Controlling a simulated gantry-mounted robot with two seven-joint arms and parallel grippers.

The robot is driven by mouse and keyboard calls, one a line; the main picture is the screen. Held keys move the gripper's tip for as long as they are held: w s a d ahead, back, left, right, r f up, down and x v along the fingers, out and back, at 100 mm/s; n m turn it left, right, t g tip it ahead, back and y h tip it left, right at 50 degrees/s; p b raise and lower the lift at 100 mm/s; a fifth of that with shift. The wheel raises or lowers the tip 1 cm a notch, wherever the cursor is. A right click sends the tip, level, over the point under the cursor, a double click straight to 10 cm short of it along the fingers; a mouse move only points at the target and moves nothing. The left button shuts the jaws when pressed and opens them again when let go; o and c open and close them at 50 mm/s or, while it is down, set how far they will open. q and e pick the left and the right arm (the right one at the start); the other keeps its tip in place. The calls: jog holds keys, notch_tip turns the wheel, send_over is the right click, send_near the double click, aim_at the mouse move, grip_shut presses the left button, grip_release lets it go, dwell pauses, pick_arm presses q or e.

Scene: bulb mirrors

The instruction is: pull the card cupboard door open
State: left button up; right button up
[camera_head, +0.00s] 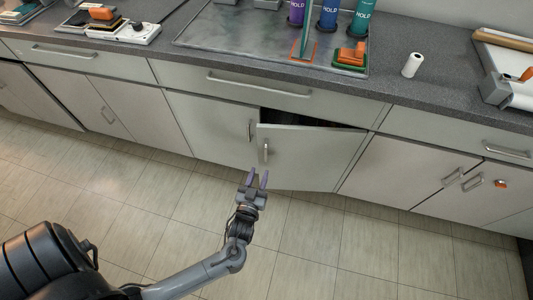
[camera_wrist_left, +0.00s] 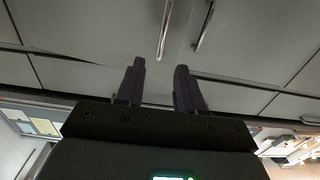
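The cupboard door (camera_head: 310,158) stands ajar at the middle of the counter, its left edge swung out and a dark gap showing along its top. Its metal bar handle (camera_head: 266,150) is near that free edge. My left gripper (camera_head: 257,174) is open and empty, just below and in front of the handle in the head view. In the left wrist view, its two dark fingers (camera_wrist_left: 160,72) are apart with nothing between them, and the door handle (camera_wrist_left: 164,32) shows beyond the fingertips. My right gripper is not in view.
The closed neighbouring door (camera_head: 210,128) with its own handle is left of the ajar one. A drawer front (camera_head: 260,87) runs above. Bottles, a white roll (camera_head: 412,65) and trays stand on the counter. The tiled floor (camera_head: 350,240) in front is clear.

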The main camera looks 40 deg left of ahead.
aim_at(266, 153)
pick_arm(q)
jog(key=b+x, duration=0.3)
jog(key=x, duration=0.4)
jog(key=shift+w+a+f, duration=0.1)
jog(key=shift+w+a, duration=0.15)
jog(key=shift+w, duration=0.05)
jog(key=shift+w+a+b, duration=0.3)
jog(key=shift+w+b, duration=0.1)
jog(key=shift+w, duration=0.1)
grip_shut()
